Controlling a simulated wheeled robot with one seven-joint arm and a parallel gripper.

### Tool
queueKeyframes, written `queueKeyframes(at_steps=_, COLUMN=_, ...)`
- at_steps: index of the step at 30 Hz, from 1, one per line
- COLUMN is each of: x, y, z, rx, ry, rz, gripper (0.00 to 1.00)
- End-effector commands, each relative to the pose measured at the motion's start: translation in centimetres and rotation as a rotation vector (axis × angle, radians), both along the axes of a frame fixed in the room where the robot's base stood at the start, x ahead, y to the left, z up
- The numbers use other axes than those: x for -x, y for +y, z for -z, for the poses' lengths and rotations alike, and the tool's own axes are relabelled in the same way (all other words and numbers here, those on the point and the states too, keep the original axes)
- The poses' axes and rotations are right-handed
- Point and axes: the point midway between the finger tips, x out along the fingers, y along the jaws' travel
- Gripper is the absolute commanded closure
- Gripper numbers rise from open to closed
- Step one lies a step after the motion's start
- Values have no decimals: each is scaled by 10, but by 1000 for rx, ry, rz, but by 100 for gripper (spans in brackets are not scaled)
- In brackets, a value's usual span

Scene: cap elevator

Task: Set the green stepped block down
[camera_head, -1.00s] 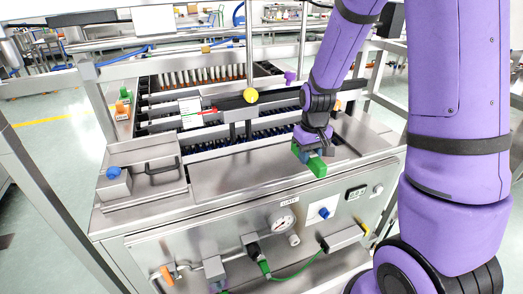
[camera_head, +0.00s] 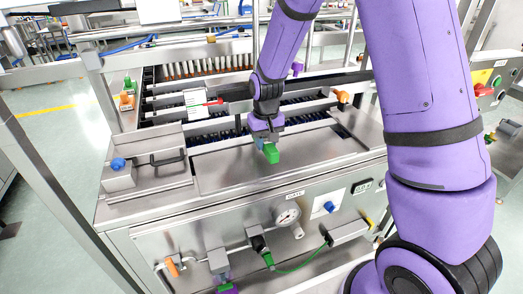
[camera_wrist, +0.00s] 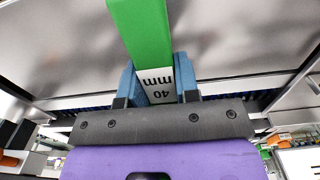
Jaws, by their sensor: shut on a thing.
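The green stepped block (camera_head: 271,155) is in my gripper (camera_head: 266,141), over the flat steel plate (camera_head: 225,165) on top of the machine. In the wrist view the green block (camera_wrist: 140,28) sits between the two blue fingers of my gripper (camera_wrist: 154,80), which are shut on it. A pale face of the block marked "40 mm" shows between the fingers. I cannot tell whether the block's lower end touches the plate or hangs just above it.
A box with a black handle and blue knob (camera_head: 117,164) stands at the plate's left. Slotted rails and a red pointer (camera_head: 214,101) lie behind. A gauge (camera_head: 288,216) is on the front panel. The plate around the block is clear.

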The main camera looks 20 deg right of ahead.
Motion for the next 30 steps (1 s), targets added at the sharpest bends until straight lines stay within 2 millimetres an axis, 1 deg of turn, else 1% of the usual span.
queueKeyframes(at_steps=5, x=-9, y=12, z=4, rx=0, ry=1, rz=-2, gripper=97)
queueKeyframes(at_steps=6, x=-7, y=11, z=12, rx=1, ry=4, rz=0, gripper=97)
queueKeyframes(at_steps=9, x=-7, y=10, z=27, rx=0, ry=4, rz=1, gripper=97)
queueKeyframes(at_steps=12, x=-7, y=11, z=36, rx=0, ry=1, rz=0, gripper=97)
queueKeyframes(at_steps=23, x=-7, y=10, z=39, rx=0, ry=0, rz=0, gripper=97)
queueKeyframes(at_steps=24, x=-7, y=10, z=40, rx=0, ry=0, rz=-1, gripper=68)
queueKeyframes(at_steps=26, x=-7, y=10, z=39, rx=0, ry=-1, rz=-1, gripper=54)
queueKeyframes(at_steps=27, x=-7, y=10, z=39, rx=0, ry=-1, rz=-1, gripper=45)
queueKeyframes(at_steps=30, x=-7, y=10, z=39, rx=0, ry=-1, rz=-1, gripper=45)
